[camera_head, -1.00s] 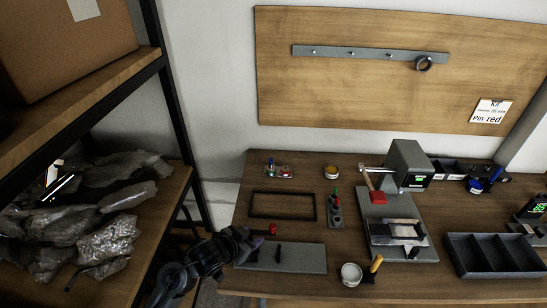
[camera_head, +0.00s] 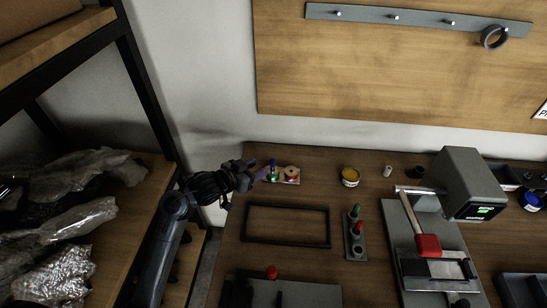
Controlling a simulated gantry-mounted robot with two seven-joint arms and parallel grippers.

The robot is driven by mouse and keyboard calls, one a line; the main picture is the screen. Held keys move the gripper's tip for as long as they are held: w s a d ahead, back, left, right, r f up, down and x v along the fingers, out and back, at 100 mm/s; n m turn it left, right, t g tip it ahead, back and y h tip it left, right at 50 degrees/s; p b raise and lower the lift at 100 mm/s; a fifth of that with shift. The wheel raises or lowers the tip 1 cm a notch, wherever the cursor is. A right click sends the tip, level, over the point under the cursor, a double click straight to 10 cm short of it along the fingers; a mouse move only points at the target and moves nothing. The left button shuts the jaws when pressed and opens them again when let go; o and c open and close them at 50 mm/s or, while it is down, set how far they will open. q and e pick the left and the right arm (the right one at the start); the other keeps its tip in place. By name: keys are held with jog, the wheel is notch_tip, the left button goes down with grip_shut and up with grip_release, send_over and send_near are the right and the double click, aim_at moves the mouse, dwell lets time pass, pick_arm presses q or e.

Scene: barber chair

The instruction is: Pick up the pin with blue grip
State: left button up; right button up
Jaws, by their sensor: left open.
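A small pin with a blue grip (camera_head: 273,167) stands at the left end of a small light holder (camera_head: 292,181) near the back left of the workbench. A round reddish piece (camera_head: 291,171) sits on the same holder, to the right of the pin. My left gripper (camera_head: 260,169) comes in from the left and is open, with its purple-tipped fingers just left of the blue grip. It looks empty; I cannot tell whether a finger touches the pin. My right gripper is not in view.
An empty black frame (camera_head: 287,242) lies in front of the holder. A grey block with green and red pins (camera_head: 355,240) stands to its right. A yellow-topped jar (camera_head: 350,177) stands at the back. A shelf with crumpled wrapping (camera_head: 75,215) is at the left.

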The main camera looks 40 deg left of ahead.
aim_at(274, 162)
pick_arm(q)
jog(key=b+x, duration=0.1)
jog(key=x, duration=0.4)
jog(key=shift+s+d+f+b, duration=0.1)
jog(key=shift+f+b, duration=0.1)
jog(key=shift+b, duration=0.15)
jog(key=shift+w+f, duration=0.1)
jog(key=shift+w, duration=0.25)
jog(key=b+x, duration=0.2)
jog(key=x, duration=0.2)
jog(key=shift+w+f+b, duration=0.15)
jog(key=shift+w+b, duration=0.2)
jog(key=shift+w, duration=0.1)
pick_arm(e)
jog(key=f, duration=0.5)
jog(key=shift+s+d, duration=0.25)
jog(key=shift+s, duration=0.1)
pick_arm(q)
jog(key=shift+c, duration=0.4)
grip_shut()
